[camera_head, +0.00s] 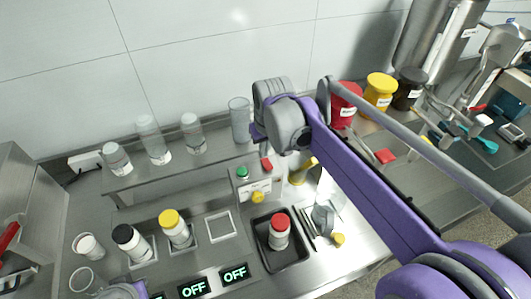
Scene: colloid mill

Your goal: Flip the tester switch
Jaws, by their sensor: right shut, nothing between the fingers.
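A small labelled light box (258,188) stands near the middle of the bench, with a green button (242,172), a red part (267,164) and a yellow knob (258,197). I cannot tell which part is the tester switch. My right arm reaches in from the right, and its grey end is above and beyond the box. My right gripper (302,140) is shut and empty there, its fingertips hard to make out and apart from the box. Two dark displays (193,289) at the front read OFF. Only a purple piece of my left arm shows at the bottom left.
A black tray (301,262) holds a red-capped jar (279,232). Yellow-capped (175,228) and black-capped (132,243) jars stand left. Glass vessels (152,140) stand on the back shelf. Red (342,106) and yellow (380,89) containers stand behind my right arm. A square recess (220,227) is empty.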

